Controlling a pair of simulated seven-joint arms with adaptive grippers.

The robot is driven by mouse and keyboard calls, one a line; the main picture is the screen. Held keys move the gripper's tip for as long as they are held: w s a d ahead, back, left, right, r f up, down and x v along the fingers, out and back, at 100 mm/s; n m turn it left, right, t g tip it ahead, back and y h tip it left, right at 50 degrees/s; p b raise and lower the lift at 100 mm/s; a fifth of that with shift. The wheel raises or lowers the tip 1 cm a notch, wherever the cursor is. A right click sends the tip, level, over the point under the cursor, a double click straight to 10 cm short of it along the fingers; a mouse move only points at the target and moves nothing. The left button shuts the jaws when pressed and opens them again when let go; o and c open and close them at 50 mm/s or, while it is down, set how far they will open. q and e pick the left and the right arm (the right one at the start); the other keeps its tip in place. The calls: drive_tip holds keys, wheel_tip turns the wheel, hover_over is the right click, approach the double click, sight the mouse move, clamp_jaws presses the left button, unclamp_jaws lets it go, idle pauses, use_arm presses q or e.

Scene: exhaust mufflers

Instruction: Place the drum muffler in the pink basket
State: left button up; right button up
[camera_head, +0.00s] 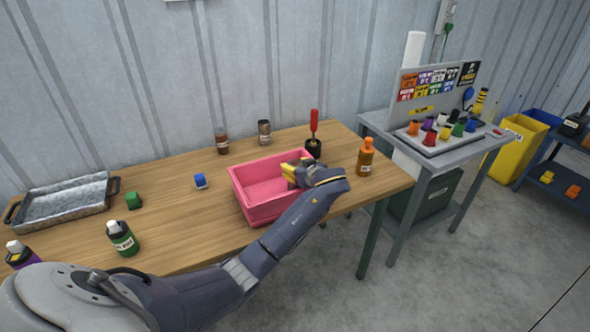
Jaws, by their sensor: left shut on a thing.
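The pink basket (262,212) stands on the wooden table, right of its middle. My left gripper (296,174) reaches in from the lower left and is over the right part of the basket. It is shut on a small yellow piece (288,170), which looks like the drum muffler. The piece is at or just above the basket's opening, and the gripper hides much of it. I cannot tell whether it touches the basket. The visible basket floor looks empty. My right gripper is not in view.
Around the basket stand an orange bottle (365,158), a pot with a red-handled tool (313,140), a brown jar (221,141) and a grey can (264,132).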

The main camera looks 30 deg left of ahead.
use_arm(q)
drive_tip(key=shift+f, duration=0.3)
drive_tip(key=shift+f, duration=0.15)
drive_tip(key=o, duration=1.3)
drive_tip(key=shift+c, duration=0.2)
drive_tip(key=shift+r, duration=0.2)
drive_tip(key=v, duration=1.2)
